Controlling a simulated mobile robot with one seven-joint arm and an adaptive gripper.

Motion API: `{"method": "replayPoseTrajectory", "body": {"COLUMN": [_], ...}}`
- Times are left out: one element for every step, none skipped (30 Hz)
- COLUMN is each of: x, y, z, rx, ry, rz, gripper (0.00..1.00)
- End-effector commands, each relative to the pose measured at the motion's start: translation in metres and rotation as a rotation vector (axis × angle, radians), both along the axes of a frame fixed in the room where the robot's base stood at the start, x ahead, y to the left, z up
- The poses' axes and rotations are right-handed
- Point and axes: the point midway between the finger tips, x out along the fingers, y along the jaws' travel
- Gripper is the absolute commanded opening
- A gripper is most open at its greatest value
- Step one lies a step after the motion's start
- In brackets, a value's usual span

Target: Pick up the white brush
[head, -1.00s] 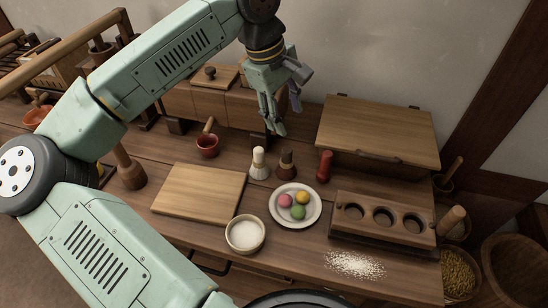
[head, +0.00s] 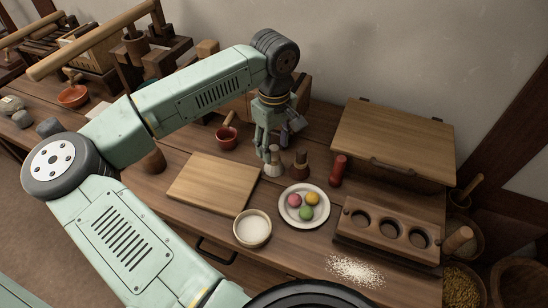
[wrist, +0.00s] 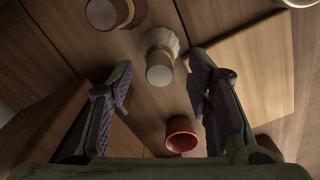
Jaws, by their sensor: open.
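The white brush (head: 274,165) stands upright on the table, with a pale handle on top and whitish bristles flaring below. My gripper (head: 268,150) is open right above and behind it, partly overlapping it in the head view. In the wrist view the white brush (wrist: 160,56) lies ahead, between and just beyond the open fingertips (wrist: 160,78). Nothing is held. I cannot tell whether a finger touches the handle.
A dark brown brush (head: 300,163) stands close to its right, also in the wrist view (wrist: 108,12). A red cup (head: 226,138), a wooden board (head: 214,184), a plate (head: 286,217) with coloured balls and a red bottle (head: 338,170) are nearby. A lidded box (head: 392,140) stands right.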

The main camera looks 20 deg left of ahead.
Motion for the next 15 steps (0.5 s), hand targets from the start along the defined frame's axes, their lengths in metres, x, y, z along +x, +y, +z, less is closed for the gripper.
{"method": "replayPoseTrajectory", "body": {"x": [0.000,0.000,0.000,0.000,0.000,0.000,0.000,0.000,0.000,0.000,0.000,0.000,0.000,0.000,0.000], "y": [0.000,0.000,0.000,0.000,0.000,0.000,0.000,0.000,0.000,0.000,0.000,0.000,0.000,0.000,0.000], "z": [-0.005,-0.009,-0.014,-0.017,-0.019,-0.021,-0.022,-0.023,-0.023,-0.023,-0.023,-0.023,-0.023,-0.023,-0.023], "rx": [-0.003,-0.003,-0.002,-0.001,-0.001,-0.001,0.000,0.000,0.000,0.000,0.000,0.000,0.000,0.000,0.000], "ry": [0.000,0.000,0.001,0.000,0.000,0.000,-0.001,-0.001,-0.001,-0.001,-0.001,-0.001,-0.001,-0.001,-0.001], "rz": [0.000,0.000,0.000,0.000,0.000,-0.001,-0.001,-0.001,0.000,0.000,0.000,0.000,0.000,0.000,0.000], "gripper": [0.46,0.46,0.46,0.46,0.46,0.46,0.46,0.46,0.46,0.46,0.46,0.46,0.45,0.43,0.40]}}
